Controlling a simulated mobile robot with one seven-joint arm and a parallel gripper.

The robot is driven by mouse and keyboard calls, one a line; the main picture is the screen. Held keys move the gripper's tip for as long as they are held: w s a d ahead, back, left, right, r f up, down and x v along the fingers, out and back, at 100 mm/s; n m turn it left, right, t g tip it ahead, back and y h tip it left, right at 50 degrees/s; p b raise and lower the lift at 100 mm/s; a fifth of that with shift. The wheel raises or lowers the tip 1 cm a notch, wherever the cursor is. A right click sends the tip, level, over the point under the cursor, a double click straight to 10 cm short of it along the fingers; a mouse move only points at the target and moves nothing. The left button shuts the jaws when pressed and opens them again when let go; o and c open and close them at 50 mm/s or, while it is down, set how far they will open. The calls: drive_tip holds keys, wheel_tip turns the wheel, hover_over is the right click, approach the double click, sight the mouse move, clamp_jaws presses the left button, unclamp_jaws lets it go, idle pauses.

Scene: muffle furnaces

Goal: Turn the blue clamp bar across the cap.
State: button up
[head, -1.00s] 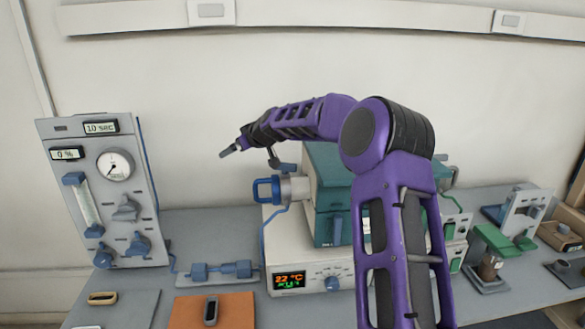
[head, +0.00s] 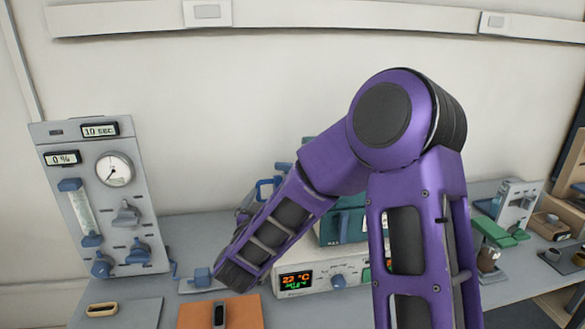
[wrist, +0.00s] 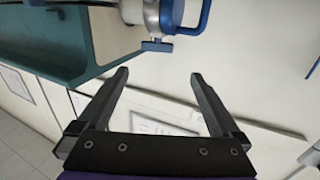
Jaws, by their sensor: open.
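In the wrist view, a pale cylindrical port (wrist: 131,10) on the furnace carries a blue collar (wrist: 171,14) with a blue loop handle (wrist: 204,14). A small blue T-shaped bar (wrist: 157,45) sticks out below it; I cannot tell for certain which blue part is the clamp bar. My gripper (wrist: 158,76) is open and empty, its two dark fingers pointing toward the T-shaped bar with a visible gap to it. In the head view the blue loop (head: 265,187) shows only partly behind my arm, and my fingertips are not clear there.
The teal furnace (head: 343,226) stands on a white controller (head: 310,276), largely behind my arm. A grey gauge panel (head: 145,215) stands at left. Glassware stands (head: 518,205) are at right.

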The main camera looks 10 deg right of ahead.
sight(287, 167)
drive_tip(key=x, duration=1.1)
drive_tip(key=p+x, duration=0.1)
drive_tip(key=x, duration=0.5)
drive_tip(key=shift+d+r, duration=0.2)
drive_tip(key=shift+d, duration=0.15)
drive_tip(key=shift+s, duration=0.1)
